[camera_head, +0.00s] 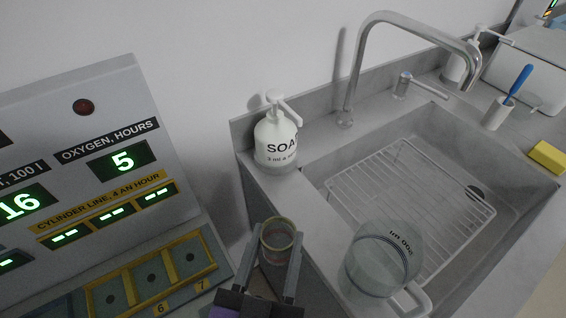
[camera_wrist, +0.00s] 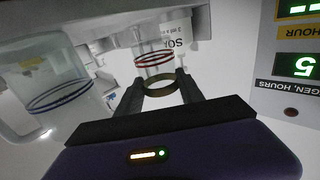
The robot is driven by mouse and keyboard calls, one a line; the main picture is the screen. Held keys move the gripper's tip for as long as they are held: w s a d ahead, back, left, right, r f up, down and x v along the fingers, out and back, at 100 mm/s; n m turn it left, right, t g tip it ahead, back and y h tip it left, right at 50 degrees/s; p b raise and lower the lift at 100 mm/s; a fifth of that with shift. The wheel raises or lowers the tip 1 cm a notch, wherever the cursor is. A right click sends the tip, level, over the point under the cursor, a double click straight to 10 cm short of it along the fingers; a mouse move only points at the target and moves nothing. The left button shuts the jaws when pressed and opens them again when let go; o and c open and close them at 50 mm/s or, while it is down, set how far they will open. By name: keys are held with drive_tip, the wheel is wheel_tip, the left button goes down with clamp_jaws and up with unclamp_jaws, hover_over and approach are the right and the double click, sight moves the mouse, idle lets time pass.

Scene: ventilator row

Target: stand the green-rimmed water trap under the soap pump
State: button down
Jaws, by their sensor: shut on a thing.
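The water trap (camera_head: 278,236) is a small clear cup with a greenish-yellow rim and a red band. It also shows in the wrist view (camera_wrist: 156,60), between the fingers. My gripper (camera_head: 276,240) is shut on it, a finger on each side near the rim. In the head view it is held near the counter's left edge, below the pump in the picture. The soap pump (camera_head: 275,142), a white bottle with a nozzle and "SOAP" lettering, stands at the sink's back left corner. In the wrist view its bottle (camera_wrist: 182,32) is partly hidden behind the trap.
A large clear jug (camera_head: 375,268) with dark bands and a handle stands at the sink's near left edge. The sink holds a wire rack (camera_head: 410,195), with a tap (camera_head: 352,75) behind. A display panel (camera_head: 85,175) is at left. A yellow sponge (camera_head: 547,156) lies at right.

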sight(281, 233)
drive_tip(key=w+d+p, duration=0.1)
drive_tip(key=w, duration=0.5)
drive_tip(key=w+d+p, duration=0.1)
drive_tip(key=w, duration=0.4)
drive_tip(key=w+d+p, duration=0.1)
drive_tip(key=w, duration=0.5)
drive_tip(key=shift+w+d+p, duration=0.1)
drive_tip(key=shift+w+p, duration=0.25)
drive_tip(key=shift+p, duration=0.05)
drive_tip(key=shift+w+f, duration=0.1)
drive_tip(key=shift+f, duration=1.65)
drive_tip(key=shift+f, duration=0.25)
drive_tip(key=c, duration=0.7)
unclamp_jaws()
drive_tip(key=shift+c, duration=0.2)
drive_tip(key=shift+r, duration=0.1)
drive_tip(key=shift+r+p, duration=0.35)
drive_tip(key=shift+p, duration=0.05)
drive_tip(key=s+b, duration=0.1)
drive_tip(key=s, duration=0.3)
drive_tip(key=s+a+b, duration=0.1)
drive_tip(key=s, duration=0.3)
drive_tip(key=s+a+b, duration=0.1)
drive_tip(key=s, duration=0.3)
drive_tip(key=shift+a+f, duration=0.1)
drive_tip(key=shift+f, duration=0.1)
